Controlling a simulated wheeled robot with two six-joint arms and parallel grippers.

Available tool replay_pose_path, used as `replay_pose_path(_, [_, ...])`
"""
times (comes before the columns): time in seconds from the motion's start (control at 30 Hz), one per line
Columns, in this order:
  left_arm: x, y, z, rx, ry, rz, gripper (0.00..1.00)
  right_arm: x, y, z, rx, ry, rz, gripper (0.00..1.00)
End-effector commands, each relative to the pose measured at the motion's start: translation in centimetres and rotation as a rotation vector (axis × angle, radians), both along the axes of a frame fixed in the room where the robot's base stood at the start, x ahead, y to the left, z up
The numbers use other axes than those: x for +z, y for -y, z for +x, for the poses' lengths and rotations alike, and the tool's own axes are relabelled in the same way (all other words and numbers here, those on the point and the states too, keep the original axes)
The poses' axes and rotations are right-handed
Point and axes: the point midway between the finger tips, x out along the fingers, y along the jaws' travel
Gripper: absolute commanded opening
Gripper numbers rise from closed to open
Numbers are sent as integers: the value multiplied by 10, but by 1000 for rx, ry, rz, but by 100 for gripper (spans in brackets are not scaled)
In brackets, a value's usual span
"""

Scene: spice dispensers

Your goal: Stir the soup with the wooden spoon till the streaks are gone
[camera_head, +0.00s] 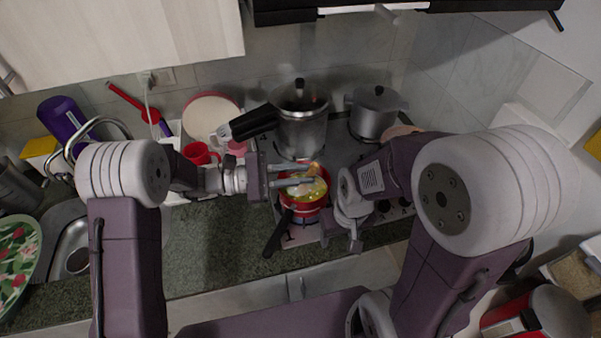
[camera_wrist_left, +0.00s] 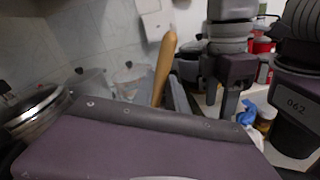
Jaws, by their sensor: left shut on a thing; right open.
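A small red pan (camera_head: 318,204) of yellowish soup (camera_head: 306,194) with darker and lighter patches sits on the front of the stove, its black handle toward the lower left. My left gripper (camera_head: 306,182) is over the pan and shut on the wooden spoon (camera_head: 314,170). The spoon's pale handle (camera_wrist_left: 164,66) stands up, slightly tilted, in the left wrist view; its lower end is hidden. My right gripper (camera_head: 341,238) is open and empty, just right of the pan. It also shows in the left wrist view (camera_wrist_left: 220,100).
A tall steel pressure cooker (camera_head: 302,125) with a black handle stands behind the pan, and a lidded grey pot (camera_head: 375,115) is behind right. A red mug (camera_head: 198,153) stands left. The sink (camera_head: 72,240) is far left. Dark counter (camera_head: 215,245) in front is clear.

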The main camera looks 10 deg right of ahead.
Motion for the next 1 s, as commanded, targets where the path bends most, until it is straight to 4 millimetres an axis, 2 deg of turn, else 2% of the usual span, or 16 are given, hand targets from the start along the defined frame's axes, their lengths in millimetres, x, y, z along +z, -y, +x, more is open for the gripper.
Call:
replay_pose_path(0.03, [12, 0, -3, 0, 0, -1, 0, 10, 0, 0, 0, 0, 0, 57])
replay_pose_path(0.53, [66, 1, -30, -1, 0, 0, 0, 49, 0, 0, 0, 0, 0, 57])
replay_pose_path(0.67, [71, 1, -33, -1, 0, 0, 0, 52, 0, 0, 0, 0, 0, 57])
replay_pose_path(1.0, [70, 1, -34, 0, 0, 0, 0, 51, 0, 0, 0, 0, 0, 57])
